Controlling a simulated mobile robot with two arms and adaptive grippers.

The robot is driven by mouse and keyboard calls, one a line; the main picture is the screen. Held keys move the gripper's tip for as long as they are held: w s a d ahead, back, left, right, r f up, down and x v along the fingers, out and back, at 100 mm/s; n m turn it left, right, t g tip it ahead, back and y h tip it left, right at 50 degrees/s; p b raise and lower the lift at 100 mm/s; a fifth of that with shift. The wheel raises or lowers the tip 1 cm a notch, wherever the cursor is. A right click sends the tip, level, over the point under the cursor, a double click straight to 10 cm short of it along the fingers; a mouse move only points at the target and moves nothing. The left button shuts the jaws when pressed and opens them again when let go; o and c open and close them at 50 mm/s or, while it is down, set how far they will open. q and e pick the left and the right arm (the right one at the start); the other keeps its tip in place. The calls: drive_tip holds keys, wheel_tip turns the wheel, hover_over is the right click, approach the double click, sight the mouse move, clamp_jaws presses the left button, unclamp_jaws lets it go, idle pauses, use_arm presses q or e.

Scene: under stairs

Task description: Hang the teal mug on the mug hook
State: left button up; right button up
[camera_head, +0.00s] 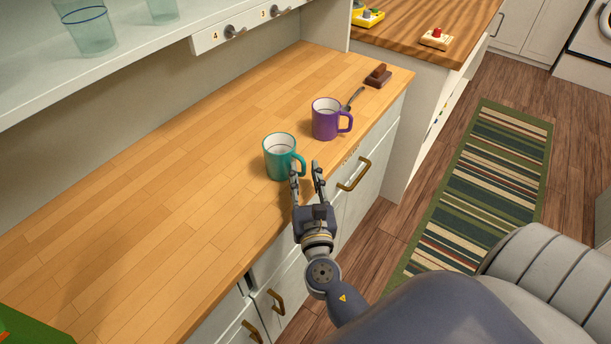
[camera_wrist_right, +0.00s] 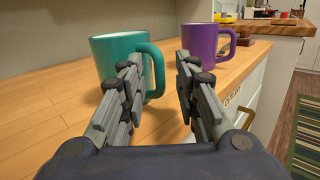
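The teal mug (camera_head: 279,158) stands upright on the wooden counter, its handle facing right toward my right gripper. In the right wrist view the teal mug (camera_wrist_right: 115,58) is just ahead at left, with its handle near the left finger. My right gripper (camera_head: 306,168) is open, its fingers apart, with the left finger beside the mug handle; whether they touch is unclear. It also shows in the right wrist view (camera_wrist_right: 158,68). Two dark hooks show on a white rail (camera_head: 250,28) under the shelf, the left hook (camera_head: 233,32) and the right hook (camera_head: 284,10). My left gripper is not in view.
A purple mug (camera_head: 326,120) stands close behind the teal mug. Beyond it lie a spoon (camera_head: 354,98) and a brown block-like object (camera_head: 378,76). Glasses (camera_head: 90,30) stand on the shelf above. The wooden counter (camera_head: 130,220) is clear at left.

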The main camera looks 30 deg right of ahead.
drive_tip(key=shift+r, duration=0.15)
drive_tip(key=shift+s+a, duration=0.15)
drive_tip(key=shift+s, duration=0.1)
drive_tip(key=b+v, duration=0.3)
drive_tip(key=v, duration=0.8)
drive_tip(key=s+a+f+m+g+y, duration=0.1)
drive_tip(key=s+f+m+g+y, duration=0.15)
drive_tip(key=f, duration=0.95)
drive_tip(key=s+a+f+m+g+y, duration=0.1)
drive_tip(key=s+a+f+m+g, duration=0.2)
drive_tip(key=f, duration=0.9)
drive_tip(key=s+f+m+g+y, duration=0.1)
drive_tip(key=f+m+g+y, duration=0.2)
drive_tip(key=f, duration=0.9)
drive_tip(key=s+d+f+m+g, duration=0.2)
drive_tip(key=s+f+m+g, duration=0.2)
drive_tip(key=s+f+m, duration=0.6)
drive_tip(key=s+d+f+m+g+y, duration=0.1)
drive_tip(key=s+f+m+g, duration=0.3)
drive_tip(key=s+f+m, duration=0.6)
drive_tip(key=s+d+f, duration=0.1)
drive_tip(key=s, duration=0.3)
drive_tip(key=shift+f, duration=0.3)
